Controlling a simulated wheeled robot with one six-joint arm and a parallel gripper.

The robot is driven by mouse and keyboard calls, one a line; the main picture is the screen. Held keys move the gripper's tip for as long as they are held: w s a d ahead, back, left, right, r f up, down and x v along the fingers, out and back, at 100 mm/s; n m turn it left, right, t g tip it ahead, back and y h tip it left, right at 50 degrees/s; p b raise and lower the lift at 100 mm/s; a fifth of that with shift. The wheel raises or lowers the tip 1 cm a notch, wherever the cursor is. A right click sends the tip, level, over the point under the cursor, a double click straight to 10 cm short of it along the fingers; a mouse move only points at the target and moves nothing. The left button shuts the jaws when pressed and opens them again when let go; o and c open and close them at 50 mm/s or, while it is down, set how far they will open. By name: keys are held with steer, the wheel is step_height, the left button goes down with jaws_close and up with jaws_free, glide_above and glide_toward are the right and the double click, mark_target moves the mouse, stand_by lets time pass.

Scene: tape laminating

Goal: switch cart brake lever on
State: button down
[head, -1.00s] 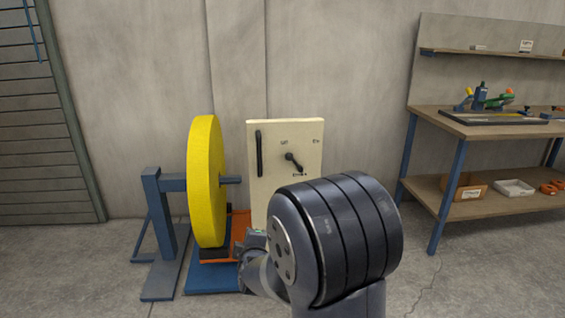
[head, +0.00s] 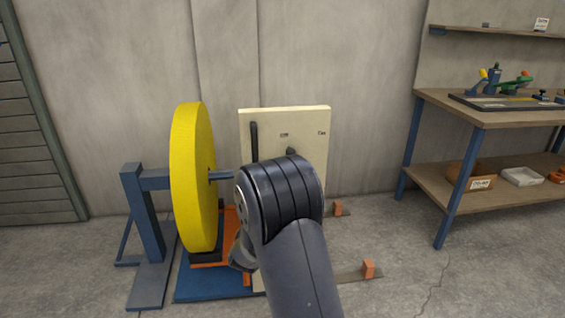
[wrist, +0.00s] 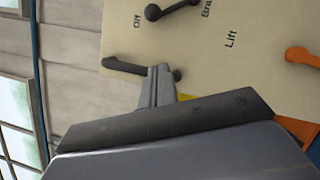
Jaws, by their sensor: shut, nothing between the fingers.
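The cream control panel (head: 318,125) stands upright behind the yellow wheel. Its black brake lever (head: 291,151) is mostly hidden behind my arm in the head view. In the wrist view the brake lever (wrist: 170,9) is cut by the top edge, its round knob beside the "Off" label. My gripper (wrist: 160,72) is shut and empty. Its fingertips are in front of the panel, overlapping one end of the black bar handle (wrist: 122,66); I cannot tell whether they touch. In the head view my arm hides the fingertips.
The yellow wheel (head: 192,180) on a blue stand (head: 150,230) is close to the left of my arm. An orange lever (wrist: 302,56) sits beyond the "Lift" label. A workbench (head: 490,117) is at the right, with open floor before it.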

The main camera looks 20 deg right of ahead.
mark_target(287, 153)
steer(key=s+d+r+b+x, duration=0.1)
steer(key=d+x, duration=0.1)
steer(key=x, duration=1)
steer(key=shift+d+r, duration=0.2)
steer(key=shift+d, duration=0.05)
steer(key=shift+r, duration=0.1)
steer(key=shift+s+d+r+m+g+p, duration=0.15)
steer(key=shift+d+r+m+g+p, duration=0.25)
steer(key=shift+r+m+p, duration=0.5)
steer(key=s+d+r+m+g+y+p, duration=0.1)
steer(key=s+d+m+g+y+p, duration=0.1)
steer(key=d+m+p, duration=0.5)
steer(key=shift+s+d+r+m+y, duration=0.4)
steer(key=shift+d+m+y, duration=0.1)
steer(key=shift+d+m, duration=1)
